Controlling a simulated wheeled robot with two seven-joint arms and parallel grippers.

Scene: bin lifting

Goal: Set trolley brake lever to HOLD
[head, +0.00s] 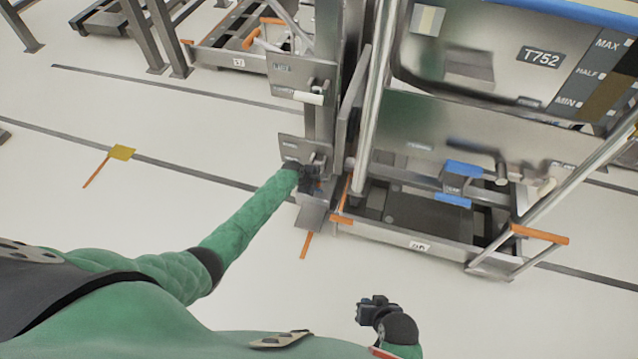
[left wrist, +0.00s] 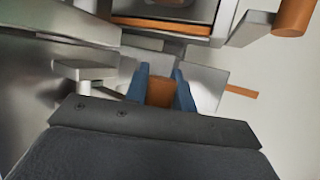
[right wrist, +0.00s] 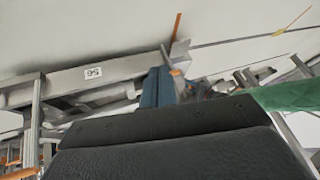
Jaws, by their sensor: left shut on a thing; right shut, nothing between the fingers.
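My left gripper (head: 310,180) is low beside the steel post, at the foot of its lower panel (head: 296,151). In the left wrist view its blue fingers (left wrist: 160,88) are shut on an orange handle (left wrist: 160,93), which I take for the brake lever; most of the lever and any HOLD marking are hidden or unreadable. The trolley (head: 385,235) with the steel T752 bin stands just right of this gripper. My right gripper (head: 372,308) is shut and empty over open floor; its closed blue fingers (right wrist: 158,87) show in the right wrist view.
A metal lever (left wrist: 85,73) sticks out from the panel beside my left gripper. An upper panel with a white handle (head: 308,97) is above. The trolley's slanted rail and orange-tipped bar (head: 540,234) stand at right.

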